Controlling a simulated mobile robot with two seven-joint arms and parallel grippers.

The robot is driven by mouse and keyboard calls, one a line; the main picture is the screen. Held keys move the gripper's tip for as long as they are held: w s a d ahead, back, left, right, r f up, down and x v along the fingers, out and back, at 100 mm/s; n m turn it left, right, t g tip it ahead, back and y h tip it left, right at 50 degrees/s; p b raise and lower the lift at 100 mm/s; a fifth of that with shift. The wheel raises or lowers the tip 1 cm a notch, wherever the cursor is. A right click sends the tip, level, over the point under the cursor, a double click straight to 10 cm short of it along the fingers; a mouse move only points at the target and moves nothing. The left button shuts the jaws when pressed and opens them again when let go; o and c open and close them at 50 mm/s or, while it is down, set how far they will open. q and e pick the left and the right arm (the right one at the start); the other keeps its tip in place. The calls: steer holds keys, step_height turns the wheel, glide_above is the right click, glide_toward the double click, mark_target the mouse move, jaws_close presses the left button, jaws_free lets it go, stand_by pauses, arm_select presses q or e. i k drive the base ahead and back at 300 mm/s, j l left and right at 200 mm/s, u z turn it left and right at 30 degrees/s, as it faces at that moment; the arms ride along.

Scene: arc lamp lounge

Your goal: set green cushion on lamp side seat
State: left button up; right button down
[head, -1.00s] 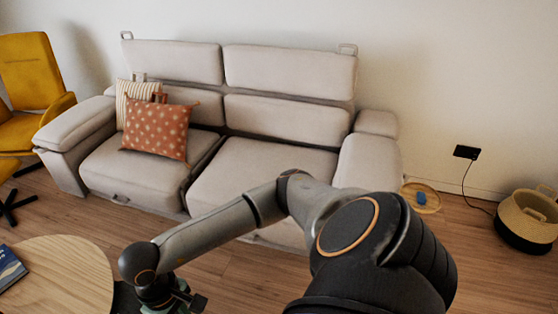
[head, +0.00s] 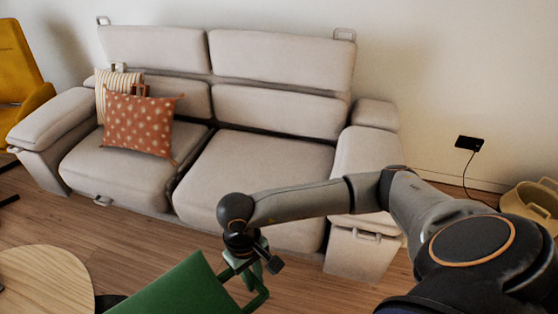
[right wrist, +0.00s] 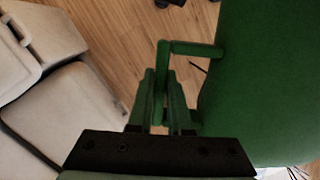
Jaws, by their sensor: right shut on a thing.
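The green cushion (head: 183,290) hangs from my right gripper (head: 258,268) in front of the sofa, above the floor. It is partly cut off by the bottom edge of the head view. In the right wrist view the cushion (right wrist: 265,85) fills the right side, and my right gripper (right wrist: 162,90) is shut on the green loop (right wrist: 192,48) at its edge. The beige sofa's right seat (head: 255,180) is bare. Its left seat (head: 115,180) bears an orange dotted cushion (head: 140,125) and a striped cushion (head: 112,82). No lamp shows. My left gripper is out of view.
A round wooden table (head: 45,280) stands at the lower left. The sofa's right armrest (head: 365,160) rises beside the bare seat, behind my right arm. A yellow chair (head: 20,75) is at the left and a woven basket (head: 535,198) at the right edge.

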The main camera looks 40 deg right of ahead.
mark_target(266, 179)
steer(key=i+l+z, duration=0.35)
steer(key=i+l, duration=0.25)
steer(key=i+l+z, duration=0.1)
steer(key=i+l, duration=0.6)
steer(key=i, duration=0.1)
